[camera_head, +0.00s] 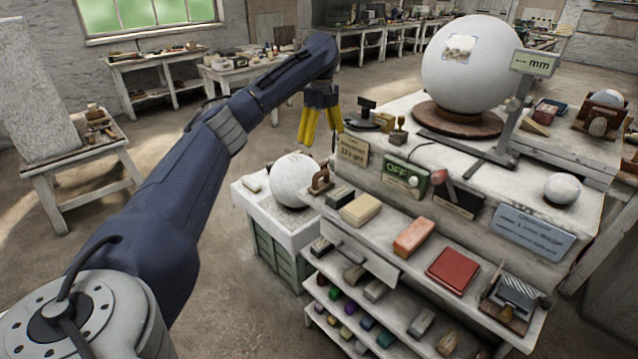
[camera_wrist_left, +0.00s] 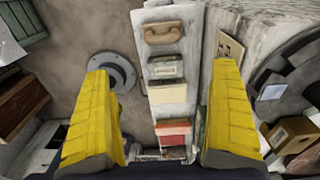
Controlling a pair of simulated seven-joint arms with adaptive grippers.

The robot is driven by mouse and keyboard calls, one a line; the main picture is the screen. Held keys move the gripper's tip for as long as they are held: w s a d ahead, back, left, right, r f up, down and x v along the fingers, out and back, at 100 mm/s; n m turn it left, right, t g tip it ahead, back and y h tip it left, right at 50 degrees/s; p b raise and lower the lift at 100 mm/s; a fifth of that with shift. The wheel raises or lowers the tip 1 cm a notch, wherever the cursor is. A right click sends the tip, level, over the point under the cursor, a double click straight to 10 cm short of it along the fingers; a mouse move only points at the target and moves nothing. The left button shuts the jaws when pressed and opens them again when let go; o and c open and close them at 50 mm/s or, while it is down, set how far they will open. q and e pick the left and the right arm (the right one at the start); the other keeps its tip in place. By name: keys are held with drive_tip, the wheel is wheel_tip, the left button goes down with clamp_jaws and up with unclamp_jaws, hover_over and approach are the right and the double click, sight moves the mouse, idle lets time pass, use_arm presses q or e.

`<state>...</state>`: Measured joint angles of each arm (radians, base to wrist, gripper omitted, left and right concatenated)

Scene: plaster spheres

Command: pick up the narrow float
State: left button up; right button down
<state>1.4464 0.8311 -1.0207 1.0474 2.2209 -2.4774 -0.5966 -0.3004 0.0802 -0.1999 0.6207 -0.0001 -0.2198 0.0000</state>
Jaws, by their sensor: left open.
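My left gripper (camera_head: 321,127) hangs with its yellow fingers pointing down, open and empty, above the back left of the stepped bench. In the left wrist view its fingers (camera_wrist_left: 161,75) stand wide apart on either side of a row of tools lying below. A brown wooden-handled tool (camera_head: 320,180), which looks like a float, lies at the far end of that row; it also shows at the top of the wrist view (camera_wrist_left: 163,32). A narrow dark green-grey piece (camera_head: 340,195) lies beside it. I cannot tell for certain which is the narrow float. My right gripper is not in view.
The row continues with a cream block (camera_head: 361,209), an orange block (camera_head: 413,237) and a red block (camera_head: 453,270). A white sphere (camera_head: 293,180) stands left of the row. A large sphere (camera_head: 477,65) and a gauge stand (camera_head: 513,100) rise at the back right.

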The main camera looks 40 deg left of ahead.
sight(321, 172)
use_arm(q)
wheel_tip(321, 172, down, 11)
drive_tip(key=shift+w+a+f, duration=0.1)
drive_tip(key=shift+w+f, duration=0.05)
drive_tip(key=shift+f, duration=1.25)
drive_tip(key=shift+w+a+f, duration=0.1)
drive_tip(key=shift+f, duration=1.25)
drive_tip(key=shift+c, duration=0.4)
drive_tip(key=c, duration=1.7)
